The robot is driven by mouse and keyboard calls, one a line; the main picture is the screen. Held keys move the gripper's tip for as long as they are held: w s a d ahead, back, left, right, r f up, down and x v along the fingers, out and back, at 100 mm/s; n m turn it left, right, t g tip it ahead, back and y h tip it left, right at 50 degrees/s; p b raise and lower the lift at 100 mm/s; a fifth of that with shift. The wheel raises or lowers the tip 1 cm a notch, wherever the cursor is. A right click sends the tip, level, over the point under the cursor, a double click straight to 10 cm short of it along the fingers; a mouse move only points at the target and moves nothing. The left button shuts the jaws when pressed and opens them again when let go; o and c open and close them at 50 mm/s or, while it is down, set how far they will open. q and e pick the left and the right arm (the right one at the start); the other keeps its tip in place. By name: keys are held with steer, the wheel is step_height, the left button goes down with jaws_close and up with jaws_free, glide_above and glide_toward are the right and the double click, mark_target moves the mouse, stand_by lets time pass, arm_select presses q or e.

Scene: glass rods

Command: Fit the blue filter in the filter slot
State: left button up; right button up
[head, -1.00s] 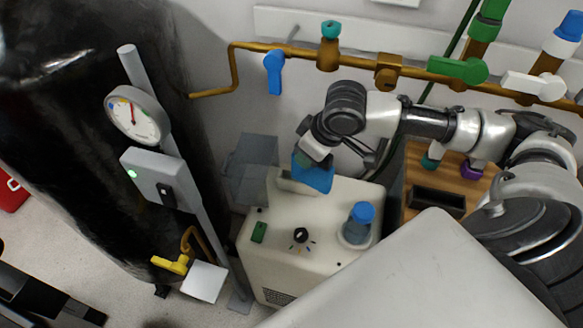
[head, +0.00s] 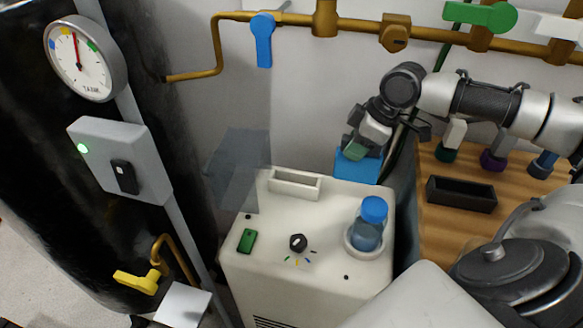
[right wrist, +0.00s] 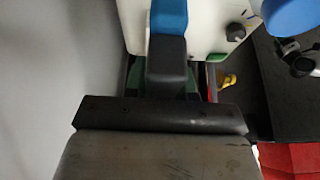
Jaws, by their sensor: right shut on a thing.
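The blue filter (head: 357,167) is at the back right corner of the white machine (head: 330,275), to the right of the filter slot. My right gripper (head: 362,148) is shut on its top. In the right wrist view the blue filter (right wrist: 168,16) shows beyond a dark finger, in front of the white machine (right wrist: 208,28). The filter slot (head: 295,184) is a raised pale frame on the machine's top, and no filter stands in it. The filter's lower part is hidden, so I cannot tell whether it touches the machine. My left gripper is out of view.
A clear lid (head: 240,165) stands up left of the slot. A blue-capped bottle (head: 369,225), a black knob (head: 298,242) and a green switch (head: 246,241) are on the machine's top. A wooden bench with a black tray (head: 461,195) is at right. Brass pipes run behind.

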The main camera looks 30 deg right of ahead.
steer(key=w+a, duration=1)
steer(key=w, duration=0.1)
steer(key=f, duration=0.2)
steer(key=f+b, duration=0.1)
steer(key=f, duration=0.1)
steer(key=d+f+b, duration=0.1)
steer(key=f, duration=0.2)
steer(key=shift+s, duration=0.15)
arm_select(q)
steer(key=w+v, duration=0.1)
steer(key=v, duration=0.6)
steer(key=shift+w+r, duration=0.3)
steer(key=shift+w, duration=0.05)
arm_select(e)
steer(key=shift+a, duration=0.1)
steer(key=o, duration=0.9)
steer(key=shift+f, duration=0.1)
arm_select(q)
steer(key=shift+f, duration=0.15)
